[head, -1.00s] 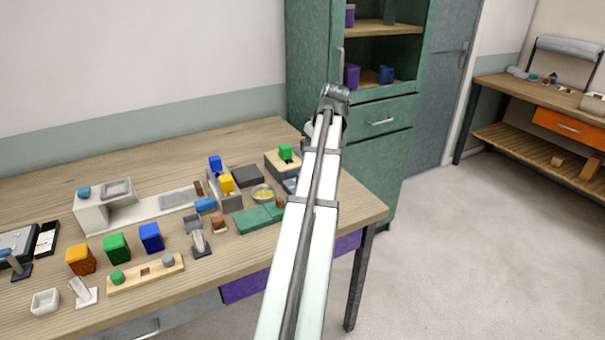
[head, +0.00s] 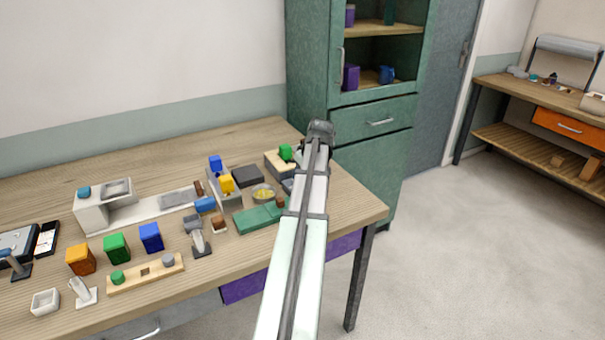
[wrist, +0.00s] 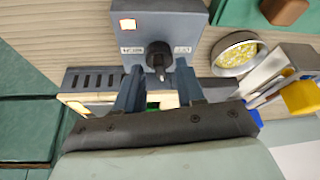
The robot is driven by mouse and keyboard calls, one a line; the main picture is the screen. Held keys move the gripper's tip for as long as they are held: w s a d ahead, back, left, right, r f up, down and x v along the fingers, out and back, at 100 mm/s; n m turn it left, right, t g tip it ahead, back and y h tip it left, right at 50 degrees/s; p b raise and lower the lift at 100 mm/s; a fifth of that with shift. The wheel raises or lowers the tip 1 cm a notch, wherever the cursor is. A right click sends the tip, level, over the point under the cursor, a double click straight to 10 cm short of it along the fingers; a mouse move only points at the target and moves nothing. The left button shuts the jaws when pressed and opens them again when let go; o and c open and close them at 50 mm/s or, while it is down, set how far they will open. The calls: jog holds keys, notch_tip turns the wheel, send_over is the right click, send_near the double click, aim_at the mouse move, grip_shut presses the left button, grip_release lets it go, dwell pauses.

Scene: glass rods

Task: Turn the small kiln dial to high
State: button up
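The small kiln is a blue-grey box (wrist: 185,22) at the top middle of the wrist view. Its dark round dial (wrist: 158,56) sits on the face toward me, with small white labels on both sides, too small to read surely. A pale mark on the dial's lower part points down and slightly right. My gripper (wrist: 158,68) is open, with its two blue-grey fingers at the left and right of the dial, seemingly apart from it. In the head view my arm hides the gripper and most of the kiln.
A bowl of yellow bits (wrist: 236,52) stands right of the kiln. A slotted dark strip (wrist: 95,80) and a wooden piece with a green block (head: 285,151) lie close to my gripper. A green mat (head: 250,219) and several blocks fill the table nearby.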

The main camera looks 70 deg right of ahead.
jog(key=shift+f, duration=0.1)
jog(key=shift+c, duration=0.2)
grip_shut()
jog(key=shift+w+m, duration=0.1)
jog(key=shift+m, duration=0.3)
jog(key=m+h, duration=0.1)
jog(key=m, duration=0.1)
jog(key=shift+w+a+m+g, duration=0.1)
jog(key=shift+a+m+g, duration=0.05)
jog(key=shift+m+g, duration=0.25)
jog(key=m, duration=0.2)
jog(key=m+g+h, duration=0.1)
jog(key=m, duration=0.1)
jog(key=shift+w+m+g, duration=0.2)
jog(key=shift+m+g, duration=0.1)
jog(key=m, duration=0.2)
jog(key=m+g, duration=0.1)
jog(key=m, duration=0.1)
jog(key=m+g, duration=0.1)
jog(key=m, duration=0.1)
jog(key=shift+w, duration=0.3)
jog(key=m+g, duration=0.1)
jog(key=m, duration=0.2)
jog(key=m+g, duration=0.1)
jog(key=m, duration=0.2)
jog(key=shift+w+g+y, duration=0.15)
jog(key=shift+g+y, duration=0.15)
jog(key=shift+y, duration=0.1)
jog(key=shift+m, duration=0.4)
